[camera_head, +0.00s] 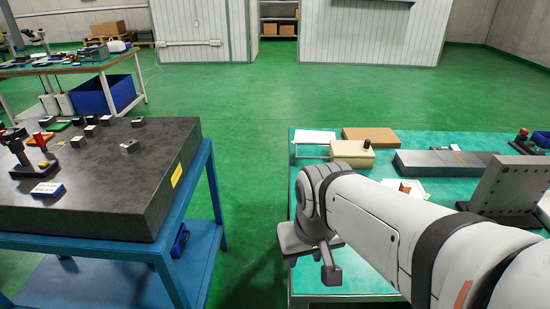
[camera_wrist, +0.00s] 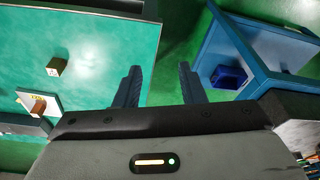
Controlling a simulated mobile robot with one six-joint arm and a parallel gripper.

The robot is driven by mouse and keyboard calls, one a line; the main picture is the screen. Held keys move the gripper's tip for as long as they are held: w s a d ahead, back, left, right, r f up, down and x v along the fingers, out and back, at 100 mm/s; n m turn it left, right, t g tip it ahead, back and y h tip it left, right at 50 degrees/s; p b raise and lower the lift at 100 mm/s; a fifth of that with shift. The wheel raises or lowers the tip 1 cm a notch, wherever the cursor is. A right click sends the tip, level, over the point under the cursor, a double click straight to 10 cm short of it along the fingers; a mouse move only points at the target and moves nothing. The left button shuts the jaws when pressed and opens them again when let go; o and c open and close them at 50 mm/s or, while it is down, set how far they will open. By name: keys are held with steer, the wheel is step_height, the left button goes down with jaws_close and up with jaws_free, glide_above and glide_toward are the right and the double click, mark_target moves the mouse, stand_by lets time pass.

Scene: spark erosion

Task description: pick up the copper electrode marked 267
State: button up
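My gripper (camera_wrist: 160,67) is open and empty, its two dark fingers apart over the edge of the green-topped table. In the head view my gripper (camera_head: 330,265) hangs at that table's left edge, partly hidden by my arm. A second copper-coloured block (camera_wrist: 38,107) is on a white sheet. In the head view a copper-brown block (camera_head: 404,187) shows on white paper, just behind my arm. No number is readable, so I cannot tell which is 267.
The green-topped table (camera_head: 307,178) also bears a tan box (camera_head: 352,153), a grey plate (camera_head: 430,163) and an upright drilled plate (camera_head: 508,187). A dark stone slab (camera_head: 95,205) on a blue stand holds several small blocks at left. Green floor lies between.

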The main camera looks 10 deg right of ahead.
steer(key=shift+s+a, duration=0.15)
steer(key=shift+o, duration=1.8)
steer(key=w+d+f+t+b, duration=0.1)
steer(key=w+d+b, duration=0.1)
steer(key=w, duration=0.9)
steer(key=shift+w+d+f+m, duration=0.15)
steer(key=shift+w+f+m, duration=0.1)
steer(key=shift+w+m, duration=0.15)
steer(key=w+d+f+m+t+h+b, duration=0.1)
steer(key=w+d+f, duration=0.2)
steer(key=w+d, duration=0.3)
steer(key=w+d+f+b, duration=0.1)
steer(key=w+d+f, duration=0.3)
steer(key=w, duration=0.4)
steer(key=w+d+f+m+t+h+b, duration=0.1)
steer(key=w+d+f+b, duration=0.15)
steer(key=w+d, duration=0.35)
steer(key=shift+w+a+f+p, duration=0.2)
steer(key=shift+w+f, duration=0.5)
steer(key=shift+f, duration=0.6)
steer(key=shift+w+a+f+p, duration=0.1)
steer(key=shift+w+f+p, duration=0.1)
steer(key=shift+w+f, duration=0.75)
steer(key=shift+w+a+f+p, duration=0.15)
steer(key=shift+w+f, duration=0.25)
steer(key=shift+f, duration=1.2)
